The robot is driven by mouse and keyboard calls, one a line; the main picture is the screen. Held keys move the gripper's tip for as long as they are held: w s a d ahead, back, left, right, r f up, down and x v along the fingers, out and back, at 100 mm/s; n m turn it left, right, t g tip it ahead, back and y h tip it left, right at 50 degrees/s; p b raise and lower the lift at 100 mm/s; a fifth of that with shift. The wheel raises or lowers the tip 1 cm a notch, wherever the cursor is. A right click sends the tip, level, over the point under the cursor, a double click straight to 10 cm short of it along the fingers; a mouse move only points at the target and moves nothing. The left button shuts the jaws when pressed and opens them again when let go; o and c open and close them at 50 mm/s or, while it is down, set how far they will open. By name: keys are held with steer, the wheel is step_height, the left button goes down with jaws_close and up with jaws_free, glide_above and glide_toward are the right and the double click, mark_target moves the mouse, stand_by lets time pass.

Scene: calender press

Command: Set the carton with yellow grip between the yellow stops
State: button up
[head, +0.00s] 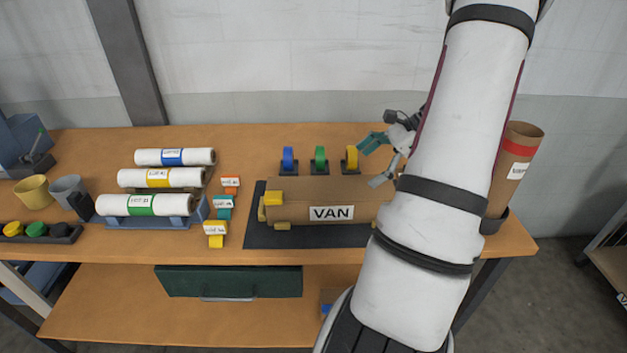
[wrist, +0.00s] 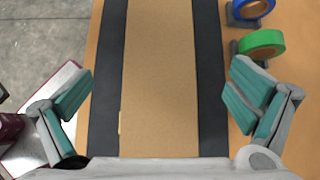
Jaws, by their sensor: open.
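The brown carton (head: 300,190) lies on a dark mat (head: 262,238), with a white VAN label on its front. A yellow grip (head: 273,198) is near its left end. One yellow stop (head: 262,213) shows at the carton's left end and another yellow block (head: 282,226) at its front edge. My gripper (head: 376,162) is open and empty above the carton's right part. In the wrist view, the carton (wrist: 160,70) runs lengthwise between my spread fingers, with mat strips on both sides. My arm hides the carton's right end and any stops there.
Blue, green and yellow tape rolls (head: 320,158) stand behind the carton. White rolls (head: 150,205) lie on a rack at left, with small labelled blocks (head: 223,205) beside it. A tall brown tube (head: 513,165) stands at right. Cups (head: 34,191) are far left.

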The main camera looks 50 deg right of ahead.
steer(key=w+a+r+n+g+h, duration=0.15)
steer(key=a+r+n, duration=0.25)
steer(key=a, duration=0.4)
steer(key=w+a+r+n+g, duration=0.25)
steer(key=a+r+n, duration=0.2)
steer(key=a, duration=0.35)
steer(key=w+a+r+n+g+h, duration=0.1)
steer(key=w+a+r+n, duration=0.3)
steer(key=a, duration=0.4)
steer(key=s+a+r+n+t+h, duration=0.3)
steer(key=s+a+n, duration=0.8)
steer(key=a+n, duration=0.4)
steer(key=shift+r, duration=0.45)
